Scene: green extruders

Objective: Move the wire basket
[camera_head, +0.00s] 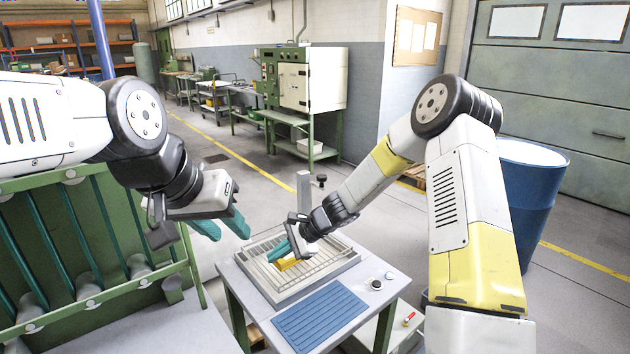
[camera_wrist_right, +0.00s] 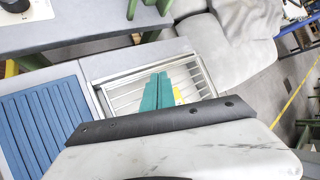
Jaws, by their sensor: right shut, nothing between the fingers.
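The wire basket (camera_head: 322,277) is a shallow pale-grey rectangle with thin wire bars on a small grey table. It also shows in the right wrist view (camera_wrist_right: 126,99). A yellow object (camera_head: 288,264) lies in it, partly hidden by my fingers. My right gripper (camera_head: 276,252) has teal fingers pressed together and empty, over the basket's interior. The same fingers show side by side in the right wrist view (camera_wrist_right: 157,91); I cannot tell whether they touch the wires. My left gripper (camera_head: 223,229) is open and empty, in the air to the left of the basket.
A blue ribbed mat (camera_head: 320,320) lies in front of the basket on the table (camera_head: 392,290). Small round knobs (camera_head: 376,284) sit at the table's right. A green frame (camera_head: 90,230) stands at left, a blue barrel (camera_head: 530,200) at right.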

